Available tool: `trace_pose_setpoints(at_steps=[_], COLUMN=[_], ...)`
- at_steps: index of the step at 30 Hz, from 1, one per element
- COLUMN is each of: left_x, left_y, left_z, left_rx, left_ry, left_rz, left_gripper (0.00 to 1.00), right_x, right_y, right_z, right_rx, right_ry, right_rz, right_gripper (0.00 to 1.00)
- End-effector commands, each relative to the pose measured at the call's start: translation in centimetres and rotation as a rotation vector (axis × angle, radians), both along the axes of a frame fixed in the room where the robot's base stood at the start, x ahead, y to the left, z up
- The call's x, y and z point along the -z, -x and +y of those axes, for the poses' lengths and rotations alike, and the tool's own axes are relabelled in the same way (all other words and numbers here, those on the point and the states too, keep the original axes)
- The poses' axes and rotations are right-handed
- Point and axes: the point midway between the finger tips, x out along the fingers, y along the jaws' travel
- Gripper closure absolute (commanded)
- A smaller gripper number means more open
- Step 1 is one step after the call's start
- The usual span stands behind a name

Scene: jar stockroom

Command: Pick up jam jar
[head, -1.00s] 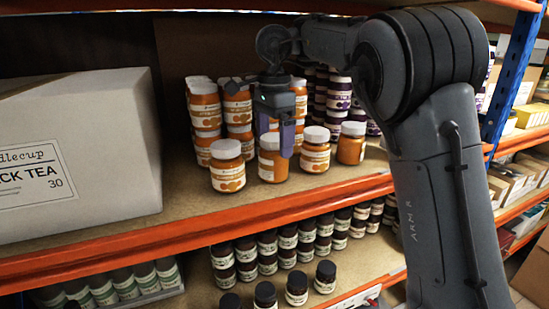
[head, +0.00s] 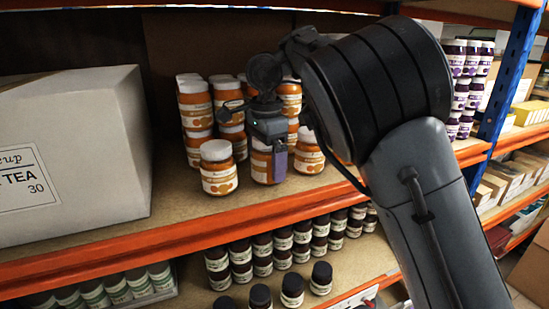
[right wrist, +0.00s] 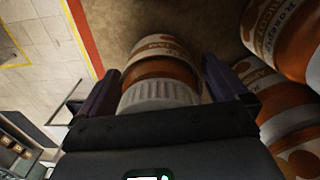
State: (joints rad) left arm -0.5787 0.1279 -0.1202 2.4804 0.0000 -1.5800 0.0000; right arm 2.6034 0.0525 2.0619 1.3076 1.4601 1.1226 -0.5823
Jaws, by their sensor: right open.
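Orange jam jars with white lids stand stacked on the upper shelf. My right gripper (head: 277,160) points down at a front-row jam jar (head: 261,168) and partly covers it. In the right wrist view, the open fingers of the right gripper (right wrist: 160,84) are on either side of a jam jar (right wrist: 155,65), with its white lid towards the palm. I cannot tell whether the fingers touch the glass. Another jam jar (head: 218,172) stands just left of it, and one (head: 309,155) to its right. My left gripper is not in view.
A large white tea box (head: 95,150) fills the left of the shelf. Dark jars (head: 292,285) stand on the shelf below. Purple-labelled jars (head: 462,85) are stacked at right. The orange shelf edge (head: 170,240) runs in front, with bare board behind it.

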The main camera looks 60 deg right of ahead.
Motion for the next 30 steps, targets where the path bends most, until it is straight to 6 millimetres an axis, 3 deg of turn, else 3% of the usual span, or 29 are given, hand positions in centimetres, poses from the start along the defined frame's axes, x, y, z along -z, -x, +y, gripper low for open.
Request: trace_pose_setpoints(at_steps=[3, 18, 30], left_x=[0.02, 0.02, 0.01], left_y=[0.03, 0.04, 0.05], left_z=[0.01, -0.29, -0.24], left_rx=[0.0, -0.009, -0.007], left_ry=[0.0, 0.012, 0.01], left_rz=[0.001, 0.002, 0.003], left_gripper=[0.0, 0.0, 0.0], right_x=[-0.02, -0.05, -0.4], right_y=[0.02, 0.04, 0.28], right_z=[-0.02, -0.05, -0.27], right_rx=[0.001, 0.001, 0.005], right_ry=[0.0, 0.0, 0.002], right_rz=[0.0, 0.0, -0.003], right_gripper=[0.02, 0.78, 0.8])
